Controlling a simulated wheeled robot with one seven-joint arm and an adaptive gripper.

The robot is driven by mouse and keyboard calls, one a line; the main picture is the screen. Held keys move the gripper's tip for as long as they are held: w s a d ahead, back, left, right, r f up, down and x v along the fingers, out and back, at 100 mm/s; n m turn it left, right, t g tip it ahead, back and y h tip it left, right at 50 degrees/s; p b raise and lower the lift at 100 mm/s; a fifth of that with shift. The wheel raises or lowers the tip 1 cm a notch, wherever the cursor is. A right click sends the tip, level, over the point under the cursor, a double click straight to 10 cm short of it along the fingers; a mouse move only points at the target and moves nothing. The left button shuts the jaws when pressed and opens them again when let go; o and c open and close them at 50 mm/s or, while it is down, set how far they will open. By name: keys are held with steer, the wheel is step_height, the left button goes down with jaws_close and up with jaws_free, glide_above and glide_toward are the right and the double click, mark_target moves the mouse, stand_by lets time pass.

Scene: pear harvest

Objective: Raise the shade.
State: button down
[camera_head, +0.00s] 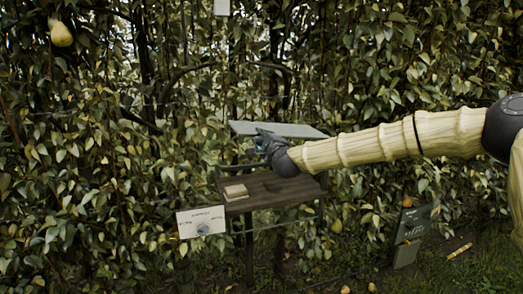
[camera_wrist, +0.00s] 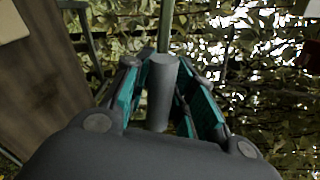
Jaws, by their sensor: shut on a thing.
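A pale grey flat panel, which looks like the shade (camera_head: 300,131), sits above a dark wooden shelf (camera_head: 275,190) in the head view. My gripper (camera_head: 260,147) is just under the panel's left part, above the shelf. In the wrist view, my gripper's teal-padded fingers (camera_wrist: 162,88) are shut around a grey cylinder (camera_wrist: 161,75), with a thin rod (camera_wrist: 166,28) running on from its far end. How the cylinder joins the shade is hidden in the head view by my gripper.
A small pale block (camera_head: 235,191) lies on the shelf's left end. A white card with a round knob (camera_head: 201,221) is at the shelf's front left. A dark sign (camera_head: 411,237) stands lower right. Dense foliage lies close behind, with a pear (camera_head: 61,35) at upper left.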

steer(key=w+d+r+m+b, duration=0.1)
steer(key=d+r+m, duration=0.3)
steer(key=r, duration=0.4)
steer(key=w+d+r+m+b, duration=0.1)
steer(key=d+r+m, duration=0.25)
steer(key=r, duration=0.45)
steer(key=w+d+r+m+p, duration=0.2)
steer(key=w+d+r+m, duration=0.1)
steer(key=d, duration=0.6)
steer(key=w+d+r+m+p, duration=0.2)
steer(key=d+r+m, duration=0.3)
steer(key=d, duration=0.4)
steer(key=shift+w+d+r+p, duration=0.25)
steer(key=shift+w+d+p, duration=0.15)
steer(key=shift+w, duration=0.35)
steer(key=shift+a+m, duration=0.1)
steer(key=shift+m, duration=0.15)
steer(key=c, duration=1.4)
jaws_free()
steer(key=shift+r, duration=0.1)
